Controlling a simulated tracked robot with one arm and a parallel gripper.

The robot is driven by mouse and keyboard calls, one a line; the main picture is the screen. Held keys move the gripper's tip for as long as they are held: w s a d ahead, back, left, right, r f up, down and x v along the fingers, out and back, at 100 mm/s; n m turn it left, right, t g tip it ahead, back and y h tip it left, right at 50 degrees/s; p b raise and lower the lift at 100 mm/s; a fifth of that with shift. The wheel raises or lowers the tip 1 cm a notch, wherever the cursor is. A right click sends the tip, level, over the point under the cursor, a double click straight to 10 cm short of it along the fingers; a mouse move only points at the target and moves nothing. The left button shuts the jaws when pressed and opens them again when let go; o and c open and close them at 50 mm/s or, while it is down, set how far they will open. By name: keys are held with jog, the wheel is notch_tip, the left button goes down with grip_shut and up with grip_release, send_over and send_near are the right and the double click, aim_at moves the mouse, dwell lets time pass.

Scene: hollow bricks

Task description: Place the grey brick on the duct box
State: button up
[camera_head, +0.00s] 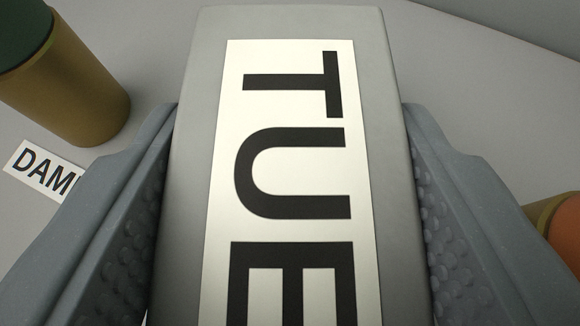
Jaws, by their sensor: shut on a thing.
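The grey brick (202,130) fills the middle of the view, with a white label (295,112) on its face that reads "TUE" in black letters turned sideways. My gripper (290,215) is shut on the grey brick, with one bumpy-padded finger on each side of it. The near end of the brick runs out of the bottom of the frame. I cannot make out a duct box in this view.
A brown cylinder with a dark green top (75,85) stands at the upper left. Beside it is a white label (42,172) reading "DAM", partly hidden by my left finger. An orange-and-brown round object (562,228) shows at the right edge. The grey floor is clear at the upper right.

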jog(key=o, duration=1.1)
jog(key=shift+c, duration=0.2)
jog(key=v, duration=1)
jog(key=shift+s+r, duration=0.15)
jog(key=shift+r, duration=0.05)
jog(key=shift+v, duration=0.75)
jog(key=shift+s, duration=0.1)
